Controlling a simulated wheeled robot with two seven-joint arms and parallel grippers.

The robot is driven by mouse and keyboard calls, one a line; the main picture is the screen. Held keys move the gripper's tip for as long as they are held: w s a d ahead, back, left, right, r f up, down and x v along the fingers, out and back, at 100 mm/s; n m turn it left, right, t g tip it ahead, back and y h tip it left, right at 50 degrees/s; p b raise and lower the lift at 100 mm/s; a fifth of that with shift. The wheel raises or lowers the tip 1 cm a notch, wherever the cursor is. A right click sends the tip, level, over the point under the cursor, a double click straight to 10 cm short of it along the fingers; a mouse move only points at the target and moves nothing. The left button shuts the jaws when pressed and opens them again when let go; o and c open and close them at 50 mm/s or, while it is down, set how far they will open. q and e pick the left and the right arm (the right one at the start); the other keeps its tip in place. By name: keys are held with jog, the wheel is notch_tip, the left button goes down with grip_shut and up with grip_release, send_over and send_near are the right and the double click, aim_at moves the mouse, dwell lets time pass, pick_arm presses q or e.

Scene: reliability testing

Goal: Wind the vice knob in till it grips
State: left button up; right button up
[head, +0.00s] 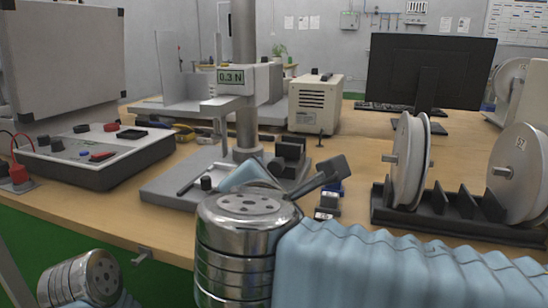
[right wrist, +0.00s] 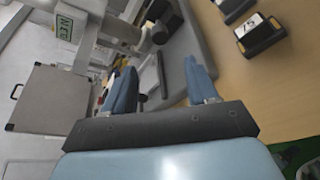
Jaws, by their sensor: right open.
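The vice (head: 290,155) is a dark block assembly on the grey base plate of the test stand. A small black knob (head: 206,183) stands on the plate, beside a thin dark rod (head: 188,187). In the right wrist view, a dark round part (right wrist: 160,34) and a black bar (right wrist: 161,75) lie beyond my fingers; I cannot tell which is the vice knob. My right gripper (right wrist: 160,68) is open, its two blue fingers apart, with nothing visibly held. In the head view my right wrist hides part of the plate. My left gripper is out of view.
The force gauge (head: 232,77) reads 0.3 N above the plate, on a column. A labelled black block (head: 327,205) stands right of the plate. A spool rack (head: 450,212) is at right, a control box (head: 95,152) at left.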

aim_at(273, 170)
jog(key=x, duration=1.3)
jog(key=shift+w, duration=0.3)
jog(key=c, duration=1)
jog(key=shift+f+b, duration=0.15)
jog(key=shift+b, duration=0.15)
jog(key=b, duration=0.2)
jog(key=m+b, duration=0.1)
jog(key=b, duration=0.2)
jog(key=shift+f+m+t+y, duration=0.3)
jog(key=shift+r+b, duration=0.25)
jog(key=shift+b, duration=0.35)
jog(key=shift+c, duration=0.2)
jog(key=shift+r, duration=0.1)
